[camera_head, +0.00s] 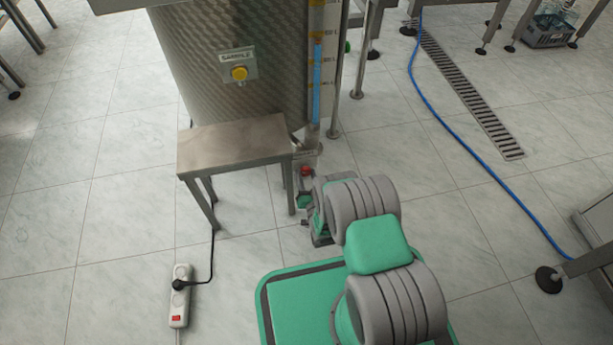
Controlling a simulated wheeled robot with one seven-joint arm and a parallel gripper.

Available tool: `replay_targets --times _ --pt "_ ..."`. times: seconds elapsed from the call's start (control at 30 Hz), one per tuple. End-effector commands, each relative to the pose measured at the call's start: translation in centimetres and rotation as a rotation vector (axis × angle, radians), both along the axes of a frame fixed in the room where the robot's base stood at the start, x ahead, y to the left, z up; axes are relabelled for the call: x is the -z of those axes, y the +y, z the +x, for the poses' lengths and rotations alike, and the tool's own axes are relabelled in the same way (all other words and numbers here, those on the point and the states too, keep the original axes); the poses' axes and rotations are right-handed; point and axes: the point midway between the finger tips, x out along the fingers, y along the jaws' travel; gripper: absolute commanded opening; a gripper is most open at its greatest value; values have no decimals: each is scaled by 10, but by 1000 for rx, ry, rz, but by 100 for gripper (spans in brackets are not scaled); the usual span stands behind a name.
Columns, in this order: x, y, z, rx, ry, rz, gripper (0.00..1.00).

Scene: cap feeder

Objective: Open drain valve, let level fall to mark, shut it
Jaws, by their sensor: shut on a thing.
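The steel tank (215,95) stands at the top centre. Its sight tube (317,85) shows blue liquid, with the top of the blue well below the top of the visible tube. A marked scale (328,60) runs beside the tube. Low under the tank's right side, a small red part (306,171) shows, seemingly the drain valve's handle. My gripper (304,190) is down at this red part and shut on it. My own arm links hide most of the gripper and valve, so I cannot tell the handle's angle or any flow.
A steel step stool (232,145) stands close left of the valve. A power strip (180,295) with a black cable lies on the floor. A blue hose (450,135) and floor drain grate (470,95) lie right. A plate on the tank carries a yellow SAMPLE button (239,73).

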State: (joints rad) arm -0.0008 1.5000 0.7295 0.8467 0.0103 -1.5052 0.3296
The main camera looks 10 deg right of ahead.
Motion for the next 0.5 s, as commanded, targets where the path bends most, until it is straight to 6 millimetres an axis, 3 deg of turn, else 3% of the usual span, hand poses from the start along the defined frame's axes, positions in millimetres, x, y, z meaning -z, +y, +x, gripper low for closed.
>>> replay_targets --times 0.5 --pt "0 -1 0 1 -1 435 2"
